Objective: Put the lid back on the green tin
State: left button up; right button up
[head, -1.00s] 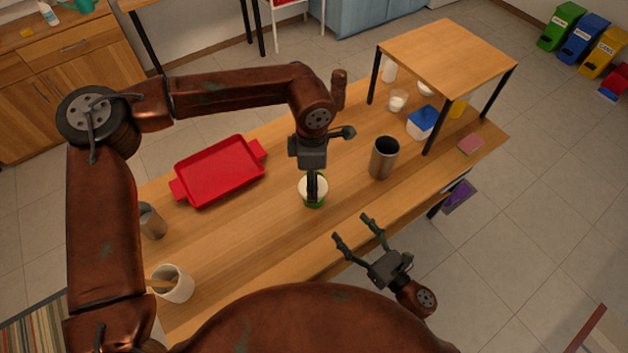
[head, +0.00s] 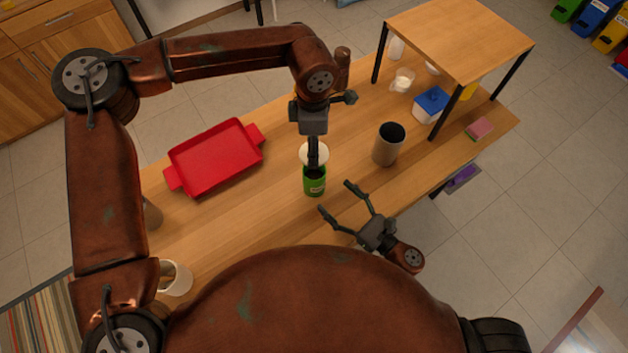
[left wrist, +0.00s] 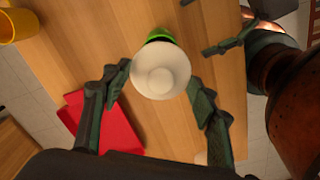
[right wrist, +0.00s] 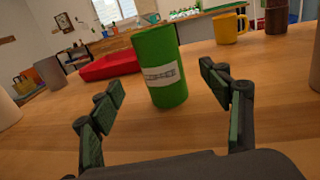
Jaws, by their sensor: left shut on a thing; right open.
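The green tin (head: 314,186) stands upright on the table, its dark open mouth partly covered by my left gripper. It also shows in the right wrist view (right wrist: 160,65) with a pale label. The cream-white lid (head: 312,153) is apart from the tin's mouth. In the left wrist view the lid (left wrist: 160,70) sits between the fingers and hides most of the tin (left wrist: 160,34). My left gripper (head: 313,160) points down and is shut on the lid. My right gripper (head: 337,196) is open and empty, its fingers pointing at the tin from the front right.
A red tray (head: 172,180) lies left of the tin. A grey cup (head: 388,147) stands to the right. Farther right are a wooden shelf (head: 460,40), a blue-lidded box (head: 431,104) and a pink sponge (head: 480,128). A white mug (head: 176,278) is at the near left.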

aim_at(314, 177)
jog(key=x, duration=0.9)
jog(key=shift+w+a, duration=0.2)
jog(key=shift+c, duration=0.3)
jog(key=c, duration=1.8)
pick_arm(q)
jog(key=shift+f, duration=2.5)
pick_arm(e)
jog(key=shift+o, duration=0.2)
